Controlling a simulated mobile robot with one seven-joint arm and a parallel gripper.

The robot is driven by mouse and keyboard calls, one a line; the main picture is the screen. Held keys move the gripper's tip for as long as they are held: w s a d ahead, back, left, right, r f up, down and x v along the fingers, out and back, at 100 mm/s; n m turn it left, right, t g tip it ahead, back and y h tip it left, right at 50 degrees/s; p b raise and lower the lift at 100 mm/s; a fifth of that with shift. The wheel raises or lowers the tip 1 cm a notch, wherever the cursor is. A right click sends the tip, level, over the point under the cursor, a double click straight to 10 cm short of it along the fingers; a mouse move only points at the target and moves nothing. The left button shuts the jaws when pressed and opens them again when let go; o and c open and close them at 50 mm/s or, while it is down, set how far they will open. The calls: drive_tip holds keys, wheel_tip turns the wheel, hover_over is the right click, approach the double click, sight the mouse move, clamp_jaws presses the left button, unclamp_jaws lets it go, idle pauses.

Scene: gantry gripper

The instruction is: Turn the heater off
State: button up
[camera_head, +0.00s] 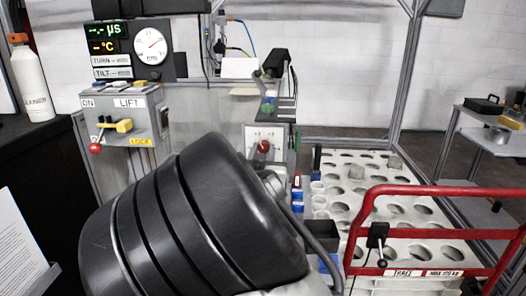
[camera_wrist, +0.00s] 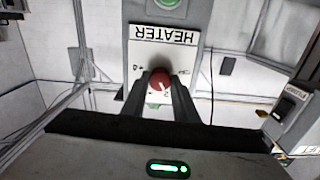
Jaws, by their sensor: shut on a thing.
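The heater panel (camera_wrist: 190,52) is a pale plate lettered HEATER, upside down in the wrist view. Its red round knob (camera_wrist: 160,80) has a white pointer mark and sits between the fingers of my gripper (camera_wrist: 160,88). The gripper is shut on the knob from both sides. In the head view the panel (camera_head: 254,133) and red knob (camera_head: 264,146) show just beyond my dark arm, which hides the gripper. Small marks around the knob are too small to read.
A control box with LIFT and LOCK labels (camera_head: 125,120) stands at the left, below a round gauge (camera_head: 151,46). A white rack with round holes (camera_head: 345,205) and a red rail (camera_head: 430,191) lie at the right. A bottle (camera_head: 32,85) stands far left.

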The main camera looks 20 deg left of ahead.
drive_tip(key=shift+r, duration=0.1)
drive_tip(key=n+p, duration=0.2)
drive_tip(key=shift+r+n+p, duration=0.2)
drive_tip(key=shift+n+p, duration=0.2)
drive_tip(key=n+p, duration=0.2)
drive_tip(key=shift+n, duration=0.4)
drive_tip(key=n+p, duration=0.3)
drive_tip(key=n, duration=0.2)
drive_tip(key=shift+f+n+p, duration=0.15)
drive_tip(key=shift+n+p, duration=0.15)
drive_tip(key=shift+n, duration=0.4)
drive_tip(key=o, duration=1.1)
drive_tip(key=shift+w, duration=0.1)
drive_tip(key=shift+c, duration=0.2)
drive_tip(key=shift+f, duration=0.1)
